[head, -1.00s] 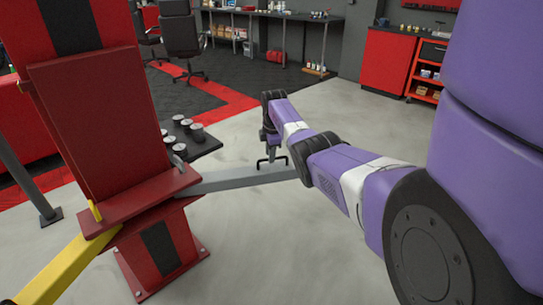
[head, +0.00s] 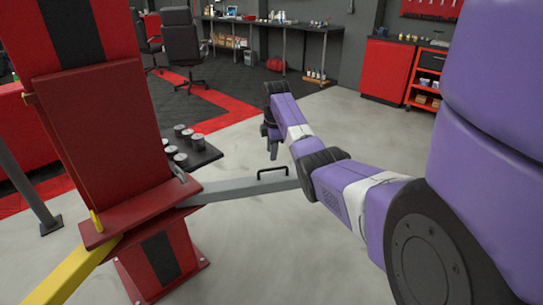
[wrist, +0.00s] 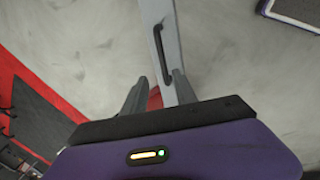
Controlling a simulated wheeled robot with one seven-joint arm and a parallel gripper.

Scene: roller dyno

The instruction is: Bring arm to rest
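My gripper (head: 272,150) hangs at the end of my purple arm, which reaches forward. In the wrist view its two grey fingers (wrist: 159,86) stand apart with nothing held between them. A grey lift arm (head: 232,190) with a black handle (head: 272,171) runs out from the red lift post. In the head view my gripper is behind and above the handle, apart from it. In the wrist view the handle (wrist: 161,55) lies beyond the fingertips, and the grey lift arm (wrist: 172,65) passes behind the fingers.
The red lift post (head: 105,140) with a yellow arm (head: 75,270) stands close on the left. A dark tray with several round pads (head: 182,145) is behind it. A red cabinet (head: 387,68) and a workbench stand at the back. The grey floor right of the lift arm is clear.

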